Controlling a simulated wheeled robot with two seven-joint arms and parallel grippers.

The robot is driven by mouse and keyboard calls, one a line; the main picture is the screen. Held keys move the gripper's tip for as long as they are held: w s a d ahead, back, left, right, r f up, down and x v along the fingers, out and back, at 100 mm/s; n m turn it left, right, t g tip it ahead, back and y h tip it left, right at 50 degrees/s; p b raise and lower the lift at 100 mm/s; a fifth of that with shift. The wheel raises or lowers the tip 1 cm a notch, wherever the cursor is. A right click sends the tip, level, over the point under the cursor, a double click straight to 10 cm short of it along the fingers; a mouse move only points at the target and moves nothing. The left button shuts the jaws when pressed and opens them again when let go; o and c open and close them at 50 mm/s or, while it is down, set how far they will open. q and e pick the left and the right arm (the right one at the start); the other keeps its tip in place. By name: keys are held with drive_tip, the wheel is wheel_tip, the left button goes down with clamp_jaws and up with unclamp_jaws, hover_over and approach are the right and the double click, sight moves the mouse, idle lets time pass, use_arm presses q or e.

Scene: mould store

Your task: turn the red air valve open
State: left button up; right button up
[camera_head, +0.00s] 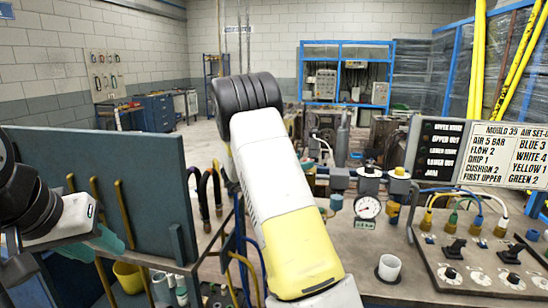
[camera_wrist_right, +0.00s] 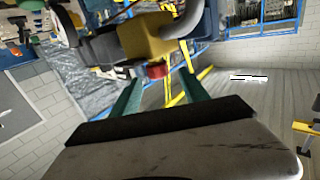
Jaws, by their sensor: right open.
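In the right wrist view, a small red knob (camera_wrist_right: 157,70) sits against a yellow block (camera_wrist_right: 152,38) with grey pipework. I take it to be the air valve. My right gripper (camera_wrist_right: 162,80) is open, with its two teal fingers on either side of the knob in the picture; I cannot tell whether they reach it. In the head view my white and yellow right arm fills the middle, and its gripper is hidden. I cannot pick out the red valve there. My left gripper (camera_head: 108,241) has teal fingers beside a dark panel; its opening is unclear.
A sign (camera_head: 490,150) lists mould 39 settings. An upright dark panel (camera_head: 120,180) and a yellow bucket (camera_head: 128,277) are at left.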

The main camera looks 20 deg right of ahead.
drive_tip(key=shift+g+h, duration=0.3)
drive_tip(key=shift+g, duration=0.1)
drive_tip(key=shift+x, duration=3.5)
drive_tip(key=shift+f, duration=0.2)
clamp_jaws()
